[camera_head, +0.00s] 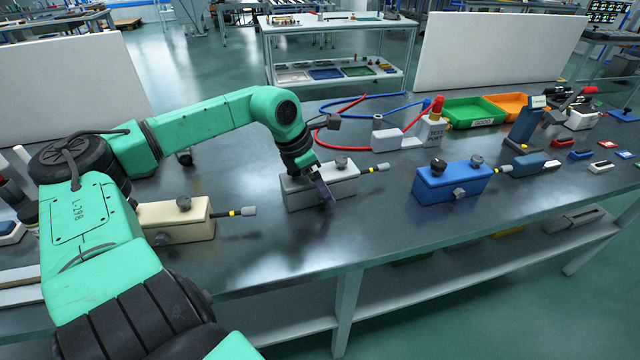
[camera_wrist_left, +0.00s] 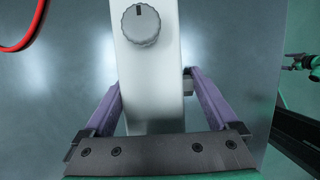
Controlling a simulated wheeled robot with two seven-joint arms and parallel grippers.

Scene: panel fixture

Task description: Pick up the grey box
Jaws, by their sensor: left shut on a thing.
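The grey box (camera_head: 339,184) stands on the dark table near the middle, with a knob on top and a yellow-banded connector on its right side. In the left wrist view the box (camera_wrist_left: 152,85) runs up between the two purple fingers, with its round knob near the top. My left gripper (camera_head: 325,192) comes down over the box from the left and is shut on it; its fingers (camera_wrist_left: 152,105) are on either side of the body. Whether the box is clear of the table cannot be told. My right gripper is not in view.
A beige box (camera_head: 176,220) stands to the left and a blue box (camera_head: 452,183) to the right. Green (camera_head: 473,111) and orange (camera_head: 507,104) trays, a red-topped device (camera_head: 433,127) and red and blue cables lie behind. The table's front strip is clear.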

